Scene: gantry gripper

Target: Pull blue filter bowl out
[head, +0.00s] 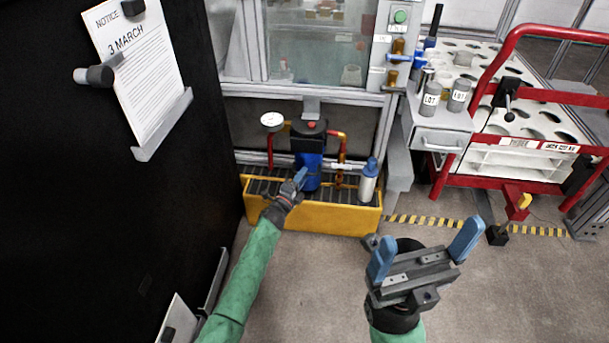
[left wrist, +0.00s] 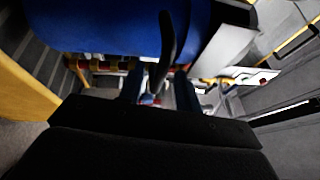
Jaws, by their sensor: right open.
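The blue filter bowl (head: 309,169) hangs upright under a black filter head (head: 309,128), above the yellow drip tray (head: 313,215). It fills the upper part of the left wrist view (left wrist: 130,27). A dark curved handle (left wrist: 167,45) stands out from it. My left gripper (head: 300,178) is at the bowl's front left. In the left wrist view its two fingers (left wrist: 158,90) are apart, with the handle between them and gaps visible beside it. My right gripper (head: 424,250) is open and empty, to the right of the tray and nearer the camera.
A silver bottle with a blue cap (head: 368,182) stands on the tray, right of the bowl. Red pipes (head: 270,150) and a gauge (head: 272,121) flank the filter. A red-framed cart (head: 520,150) stands at right. A black panel (head: 100,200) borders the left. Floor in front is clear.

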